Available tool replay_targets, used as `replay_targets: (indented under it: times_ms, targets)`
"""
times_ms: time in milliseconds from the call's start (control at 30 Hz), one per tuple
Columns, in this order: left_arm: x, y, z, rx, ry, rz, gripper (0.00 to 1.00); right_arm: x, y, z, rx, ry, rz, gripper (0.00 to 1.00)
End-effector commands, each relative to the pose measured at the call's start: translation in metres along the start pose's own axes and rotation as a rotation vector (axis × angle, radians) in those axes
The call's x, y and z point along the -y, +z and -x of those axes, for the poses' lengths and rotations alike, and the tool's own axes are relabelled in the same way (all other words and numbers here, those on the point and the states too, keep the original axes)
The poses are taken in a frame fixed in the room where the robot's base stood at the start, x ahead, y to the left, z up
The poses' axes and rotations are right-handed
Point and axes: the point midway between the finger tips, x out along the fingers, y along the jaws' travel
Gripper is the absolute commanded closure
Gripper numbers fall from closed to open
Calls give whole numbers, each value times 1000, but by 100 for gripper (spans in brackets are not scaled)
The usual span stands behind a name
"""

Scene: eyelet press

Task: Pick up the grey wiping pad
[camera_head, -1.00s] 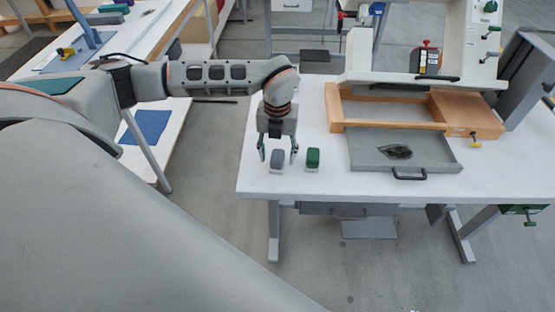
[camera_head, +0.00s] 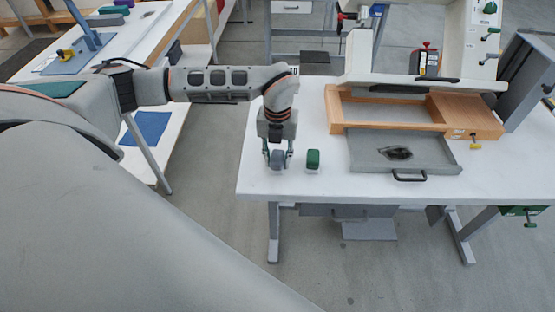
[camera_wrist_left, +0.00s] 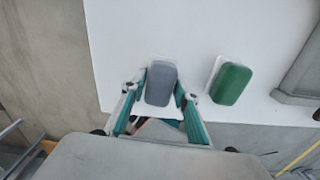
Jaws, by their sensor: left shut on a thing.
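The grey wiping pad (camera_head: 278,159) is at the front left of the white table, between the fingers of my left gripper (camera_head: 277,160). In the left wrist view the grey pad (camera_wrist_left: 160,84) shows a rounded grey top over a pale base. The fingers of my left gripper (camera_wrist_left: 160,100) stand on both sides of it, shut on it. I cannot tell whether the pad is touching the table. My right gripper is in neither view.
A green pad (camera_head: 313,159) stands just right of the grey one; it also shows in the left wrist view (camera_wrist_left: 231,84). A grey tray (camera_head: 435,159) with a black handle and a wooden frame (camera_head: 470,112) lie further right. The table's front edge is close.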

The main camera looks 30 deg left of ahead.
Motion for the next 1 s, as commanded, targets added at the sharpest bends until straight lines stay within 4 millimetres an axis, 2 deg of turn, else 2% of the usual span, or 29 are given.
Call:
replay_targets:
  times_ms: [133, 267, 700, 833, 1000]
  targets:
    - [0, 1, 15, 2, -1, -1, 91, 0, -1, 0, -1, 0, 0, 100]
    - [1, 1, 38, 4, -3, -1, 91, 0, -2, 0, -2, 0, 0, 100]
    - [0, 1, 154, 5, -2, 0, 91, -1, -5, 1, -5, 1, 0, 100]
    - [0, 0, 176, 3, -2, -1, 91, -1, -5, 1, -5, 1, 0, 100]
    - [0, 0, 192, 1, -1, 0, 91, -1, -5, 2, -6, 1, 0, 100]
